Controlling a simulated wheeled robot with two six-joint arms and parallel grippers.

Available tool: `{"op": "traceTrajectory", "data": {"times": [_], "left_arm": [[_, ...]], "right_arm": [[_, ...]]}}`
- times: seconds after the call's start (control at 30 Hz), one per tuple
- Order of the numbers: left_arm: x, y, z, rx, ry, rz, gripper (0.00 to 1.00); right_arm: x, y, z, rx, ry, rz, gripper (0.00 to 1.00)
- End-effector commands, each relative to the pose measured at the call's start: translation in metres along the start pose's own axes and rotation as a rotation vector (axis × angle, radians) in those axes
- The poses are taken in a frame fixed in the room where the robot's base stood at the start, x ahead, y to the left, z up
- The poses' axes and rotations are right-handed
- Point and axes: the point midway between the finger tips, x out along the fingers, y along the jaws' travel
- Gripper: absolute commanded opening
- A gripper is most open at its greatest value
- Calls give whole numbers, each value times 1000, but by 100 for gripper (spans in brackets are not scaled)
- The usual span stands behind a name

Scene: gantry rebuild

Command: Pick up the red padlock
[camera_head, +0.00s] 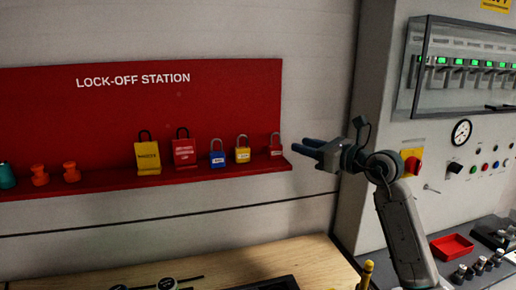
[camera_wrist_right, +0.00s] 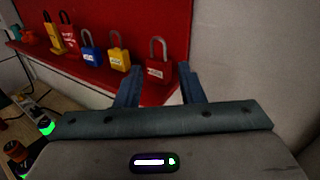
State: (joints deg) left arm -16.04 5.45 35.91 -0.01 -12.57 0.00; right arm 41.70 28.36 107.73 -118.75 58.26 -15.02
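The red padlock (camera_head: 275,150) stands upright at the right end of the red shelf on the lock-off board, its shackle up. In the right wrist view the red padlock (camera_wrist_right: 158,70) appears between the two fingers of my right gripper (camera_wrist_right: 160,80), a little beyond them. In the head view my right gripper (camera_head: 308,149) is just right of the padlock, apart from it, pointing left towards the board. It is open and empty. My left gripper is not in view.
A yellow padlock (camera_head: 242,153) and a blue padlock (camera_head: 217,158) stand left of the red one. A red lockout tag (camera_head: 184,152) and a yellow tag (camera_head: 148,161) are further left. A control panel (camera_head: 462,170) is on the right, above a bench with a red tray (camera_head: 452,246).

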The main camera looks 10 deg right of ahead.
Motion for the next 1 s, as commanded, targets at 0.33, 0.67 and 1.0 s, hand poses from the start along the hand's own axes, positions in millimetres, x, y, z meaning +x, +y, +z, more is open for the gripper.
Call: {"op": "traceTrajectory", "data": {"times": [0.33, 0.67, 1.0], "left_arm": [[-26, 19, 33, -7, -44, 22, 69], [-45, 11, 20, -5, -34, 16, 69], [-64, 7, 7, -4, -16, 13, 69]], "right_arm": [[46, 0, 3, 3, 1, 1, 35], [72, 2, 5, 4, 2, 1, 35], [106, 4, 0, 1, 2, 1, 35]]}}
